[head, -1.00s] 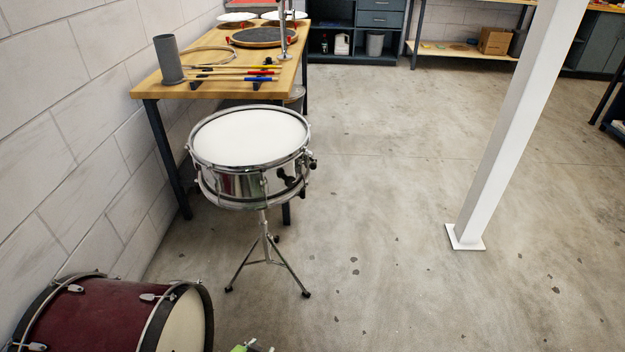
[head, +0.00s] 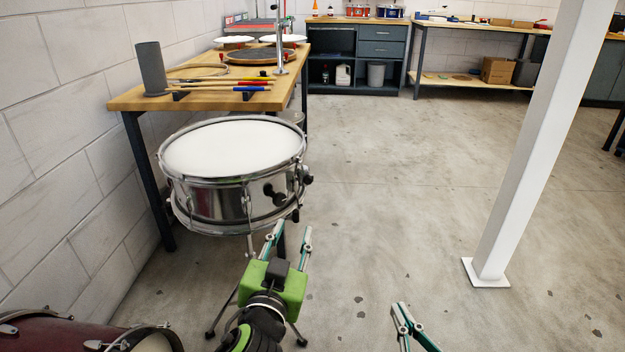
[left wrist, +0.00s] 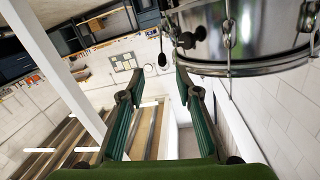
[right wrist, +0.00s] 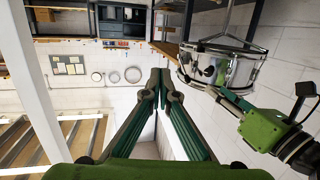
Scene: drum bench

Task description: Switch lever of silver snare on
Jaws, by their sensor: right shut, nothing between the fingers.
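The silver snare (head: 235,200) stands on a tripod stand in the left half of the head view, with its white head facing up. Black fittings (head: 274,194), seemingly the strainer and its lever, show on its shell; the lever's position cannot be told. My left gripper (head: 291,235) is open and empty, just below and in front of the snare. In the left wrist view, the black fittings (left wrist: 187,38) lie beyond the right fingertip, apart from it. My right gripper (head: 400,310) is shut and empty, low and right of the snare. The snare (right wrist: 222,66) also shows in the right wrist view.
A wooden bench (head: 130,101) with sticks and drum parts stands behind the snare, along the wall. A maroon bass drum (head: 50,335) lies at the bottom left. A white post (head: 535,140) stands at the right. The floor between is clear.

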